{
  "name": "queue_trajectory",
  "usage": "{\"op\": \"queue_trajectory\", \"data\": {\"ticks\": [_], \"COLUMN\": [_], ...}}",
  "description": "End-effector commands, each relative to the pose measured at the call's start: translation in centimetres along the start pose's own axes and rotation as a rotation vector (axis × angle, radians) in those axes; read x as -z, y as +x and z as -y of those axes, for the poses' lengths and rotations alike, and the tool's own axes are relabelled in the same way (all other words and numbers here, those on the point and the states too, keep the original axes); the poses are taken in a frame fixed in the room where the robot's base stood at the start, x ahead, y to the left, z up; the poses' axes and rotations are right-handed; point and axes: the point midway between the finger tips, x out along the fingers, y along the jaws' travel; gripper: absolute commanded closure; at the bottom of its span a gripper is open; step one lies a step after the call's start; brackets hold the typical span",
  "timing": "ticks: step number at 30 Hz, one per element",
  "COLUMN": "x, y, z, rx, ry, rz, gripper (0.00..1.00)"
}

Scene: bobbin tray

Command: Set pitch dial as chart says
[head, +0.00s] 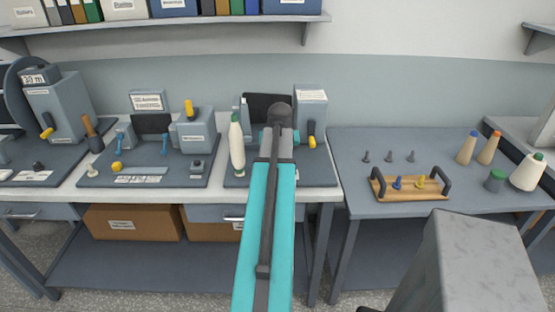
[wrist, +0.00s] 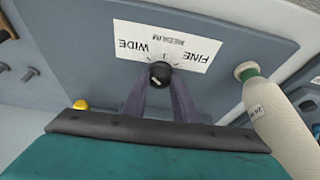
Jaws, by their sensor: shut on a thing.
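The pitch dial (wrist: 159,75) is a small black knob with a white pointer mark on a grey plate, seen in the wrist view. A white label (wrist: 166,47) behind it reads WIDE, MEDIUM and FINE, upside down in this view. The mark is too small to tell surely which word it points at. My gripper (wrist: 160,85) is shut on the dial, one finger on each side. In the head view my arm hides the dial and fingertips at the middle machine (head: 311,105). A small sign (head: 147,101) stands on the bench to the left; its text is too small to read.
A white bobbin cone (wrist: 279,130) stands close beside my gripper; it also shows in the head view (head: 237,146). A yellow knob (wrist: 80,104) is on the other side. The right table (head: 350,180) holds a wooden tray (head: 412,195), pegs and cones.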

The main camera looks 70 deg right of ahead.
Motion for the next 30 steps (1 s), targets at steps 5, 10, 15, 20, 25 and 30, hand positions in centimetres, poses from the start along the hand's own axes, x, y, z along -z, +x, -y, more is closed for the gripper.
{"op": "queue_trajectory", "data": {"ticks": [5, 10, 15, 20, 25, 30], "x": [-0.03, -0.04, -0.04, -0.04, -0.03, -0.02], "y": [0.01, 0.02, 0.02, 0.02, 0.02, -0.01], "z": [-0.14, -0.13, -0.13, -0.13, -0.09, -0.06], "rx": [0.012, 0.015, 0.015, 0.015, 0.015, 0.016], "ry": [-0.032, -0.039, -0.039, -0.038, -0.038, -0.038], "rz": [0.001, 0.001, 0.001, 0.002, 0.001, 0.001], "gripper": [0.97, 0.97, 0.97, 0.61, 0.56, 0.56]}}
